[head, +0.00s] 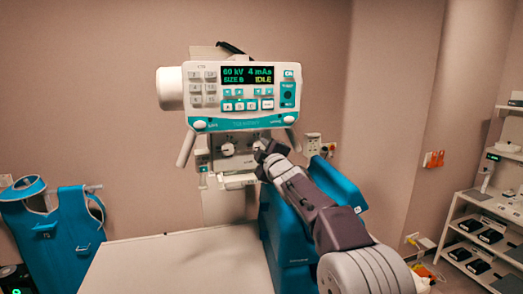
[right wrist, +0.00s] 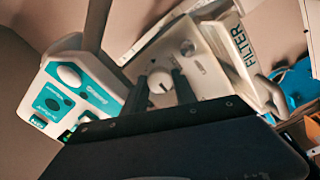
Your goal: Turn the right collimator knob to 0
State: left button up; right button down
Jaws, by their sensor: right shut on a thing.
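The collimator (head: 216,162) hangs below the control panel. Its left knob (head: 227,149) is a round white dial in plain view. My right gripper (head: 264,149) is at the collimator's right side and covers most of the right knob (head: 257,144). In the right wrist view the dark fingers (right wrist: 158,92) stand on either side of a white knob (right wrist: 160,80), shut on it. A dark mark shows on this knob, but the scale is too small to read. A smaller round fitting (right wrist: 187,47) lies farther off. My left gripper is not in view.
The control panel (head: 217,88) shows 60 kV, 4 mAs and IDLE, with handle bars beside the collimator. A white table (head: 185,262) stands below. A blue apron (head: 60,232) hangs at left; a shelf rack (head: 464,213) stands at right.

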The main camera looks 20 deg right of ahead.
jog(key=c, duration=1)
grip_release()
jog(key=s+b, duration=0.3)
jog(key=s, duration=0.6)
jog(key=shift+f, duration=0.25)
jog(key=shift+w, duration=0.1)
